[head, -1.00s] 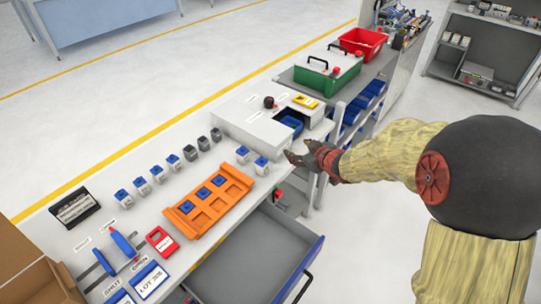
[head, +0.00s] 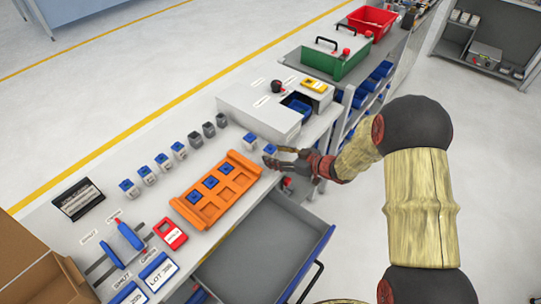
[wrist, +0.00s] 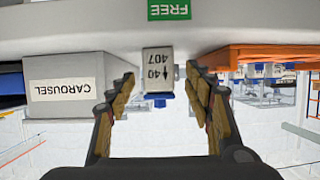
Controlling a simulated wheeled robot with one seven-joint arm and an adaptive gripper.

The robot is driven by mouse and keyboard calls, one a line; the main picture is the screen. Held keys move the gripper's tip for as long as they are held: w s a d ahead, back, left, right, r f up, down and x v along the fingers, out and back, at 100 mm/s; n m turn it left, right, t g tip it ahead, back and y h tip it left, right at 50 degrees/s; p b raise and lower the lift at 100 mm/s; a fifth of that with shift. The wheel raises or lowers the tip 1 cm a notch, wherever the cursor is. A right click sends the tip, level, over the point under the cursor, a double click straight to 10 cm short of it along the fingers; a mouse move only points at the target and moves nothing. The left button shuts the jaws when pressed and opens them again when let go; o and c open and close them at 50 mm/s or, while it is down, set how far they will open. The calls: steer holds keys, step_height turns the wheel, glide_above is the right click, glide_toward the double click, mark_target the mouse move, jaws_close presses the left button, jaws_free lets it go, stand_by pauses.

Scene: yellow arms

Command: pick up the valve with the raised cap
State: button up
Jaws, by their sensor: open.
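A small grey valve with a blue cap (head: 270,149) stands near the bench's front edge, right of the orange tray. In the wrist view, which is upside down, a valve labelled 40 407 (wrist: 157,66) sits between the fingertips, its blue cap (wrist: 160,99) pointing down in the picture. My gripper (head: 277,156) is open, with its fingers on either side of that valve and a gap on both sides. A second blue-capped valve (head: 250,141) stands just behind. I cannot tell clearly which cap is raised.
The orange tray (head: 243,163) holds several blue-topped parts. A row of blue-capped (head: 162,160) and grey valves (head: 208,130) stands behind it. The white carousel box (head: 262,118) is close on the right. An open drawer (head: 265,250) juts out below.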

mark_target(275, 154)
steer(key=x, duration=0.3)
steer(key=shift+w+f+b, duration=0.1)
steer(key=shift+w+b, duration=0.05)
steer(key=shift+b, duration=0.2)
steer(key=c, duration=0.4)
steer(key=c, duration=0.9)
